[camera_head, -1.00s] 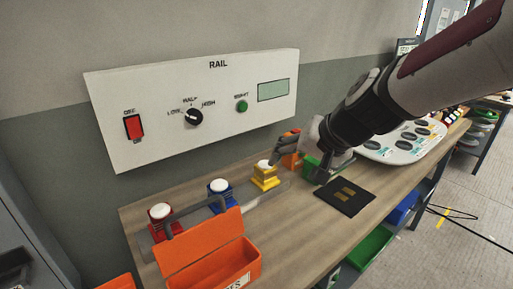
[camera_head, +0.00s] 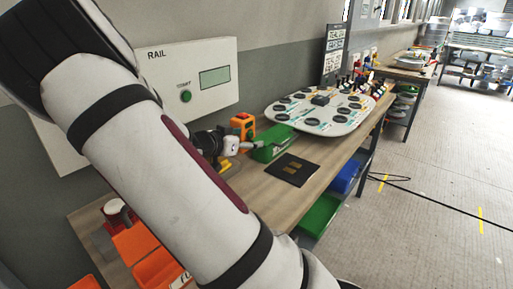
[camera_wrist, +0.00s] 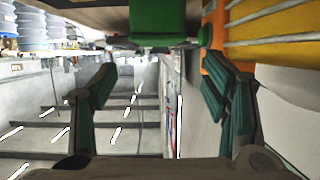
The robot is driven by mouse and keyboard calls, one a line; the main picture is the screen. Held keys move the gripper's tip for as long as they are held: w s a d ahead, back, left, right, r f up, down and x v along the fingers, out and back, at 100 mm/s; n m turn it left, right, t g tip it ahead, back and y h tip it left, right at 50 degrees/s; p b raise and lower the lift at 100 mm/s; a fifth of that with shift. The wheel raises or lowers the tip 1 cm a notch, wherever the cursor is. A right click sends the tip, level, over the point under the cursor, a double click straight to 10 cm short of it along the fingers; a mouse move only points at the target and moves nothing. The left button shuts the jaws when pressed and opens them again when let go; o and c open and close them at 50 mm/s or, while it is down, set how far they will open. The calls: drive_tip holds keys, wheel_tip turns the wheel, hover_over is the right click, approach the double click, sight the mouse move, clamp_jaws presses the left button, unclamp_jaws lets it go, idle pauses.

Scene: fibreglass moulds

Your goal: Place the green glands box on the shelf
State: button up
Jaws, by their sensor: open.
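A green box (camera_head: 274,143) stands on the workbench beside an orange block; any label on it cannot be read. My gripper (camera_head: 255,146) is at the box's near left side, partly hidden by my arm. In the wrist view, the two dark fingers (camera_wrist: 162,103) are spread wide with nothing between them. The green box (camera_wrist: 165,20) shows at the top middle, beyond the fingers. Whether a finger touches it cannot be told. Under the bench, another green bin (camera_head: 320,215) and a blue bin (camera_head: 346,177) sit at a lower level.
A black pad (camera_head: 287,170) lies in front of the box. The orange block (camera_head: 243,125) is close to my gripper. Orange bins (camera_head: 136,242) are at lower left. The floor (camera_head: 430,170) at right is open, with a cable.

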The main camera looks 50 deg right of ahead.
sight(274, 133)
drive_tip(key=shift+g+h, duration=0.3)
drive_tip(key=shift+h, duration=0.1)
drive_tip(key=x, duration=1.3)
drive_tip(key=shift+w+d+r, duration=0.1)
drive_tip(key=shift+d+r, duration=0.05)
drive_tip(key=shift+d, duration=0.1)
drive_tip(key=shift+c, duration=0.3)
clamp_jaws()
drive_tip(key=shift+r, duration=0.1)
